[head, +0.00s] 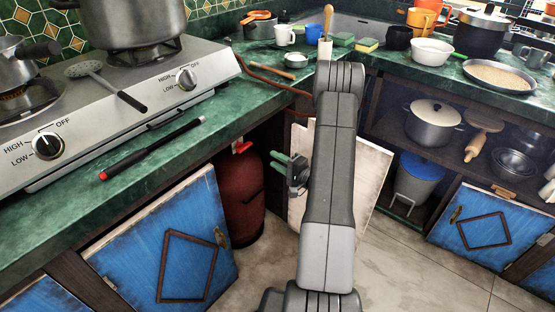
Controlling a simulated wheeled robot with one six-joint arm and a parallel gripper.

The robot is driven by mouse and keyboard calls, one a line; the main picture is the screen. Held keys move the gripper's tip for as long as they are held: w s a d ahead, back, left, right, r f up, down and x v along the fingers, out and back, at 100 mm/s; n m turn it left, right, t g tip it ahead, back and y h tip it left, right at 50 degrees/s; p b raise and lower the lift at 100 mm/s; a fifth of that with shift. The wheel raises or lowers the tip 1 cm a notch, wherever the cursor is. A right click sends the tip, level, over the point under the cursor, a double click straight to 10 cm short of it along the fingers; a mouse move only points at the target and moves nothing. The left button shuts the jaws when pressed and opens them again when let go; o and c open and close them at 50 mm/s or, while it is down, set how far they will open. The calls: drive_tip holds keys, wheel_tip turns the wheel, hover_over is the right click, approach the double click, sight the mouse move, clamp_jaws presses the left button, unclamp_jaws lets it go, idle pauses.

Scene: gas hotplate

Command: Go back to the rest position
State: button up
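My arm comes up the middle of the head view, bends over at the counter edge and reaches down. My gripper (279,162) shows left of the arm, below the counter. Its two green fingers point left with a small gap between them, and nothing shows in them. It is to the right of the red gas cylinder (240,195) and apart from it in the picture. A light cabinet door panel (365,170) stands open behind the gripper and arm.
The hotplate (120,115) with two knobs, a pot (130,22) and a slotted spoon stands on the green counter at left. A black lighter stick (150,150) lies near the edge. A blue door (165,245) hangs open below. An orange hose (272,84) crosses the counter edge.

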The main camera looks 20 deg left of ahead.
sight(248, 144)
drive_tip(key=shift+a, duration=0.1)
drive_tip(key=b+x, duration=0.1)
drive_tip(key=x, duration=1.2)
drive_tip(key=shift+w+a+b, duration=0.2)
drive_tip(key=shift+a+b, duration=0.1)
drive_tip(key=shift+b, duration=0.05)
drive_tip(key=shift+r, duration=0.1)
drive_tip(key=shift+a, duration=0.2)
drive_tip(key=shift+d+r+n+b, duration=0.2)
drive_tip(key=shift+n+b, duration=0.25)
drive_tip(key=shift+n, duration=0.45)
drive_tip(key=shift+s+r+n+b, duration=0.1)
drive_tip(key=shift+n+b, duration=0.1)
drive_tip(key=shift+n, duration=0.4)
drive_tip(key=shift+r+n+b, duration=0.1)
drive_tip(key=shift+n+b, duration=0.05)
drive_tip(key=shift+n, duration=0.45)
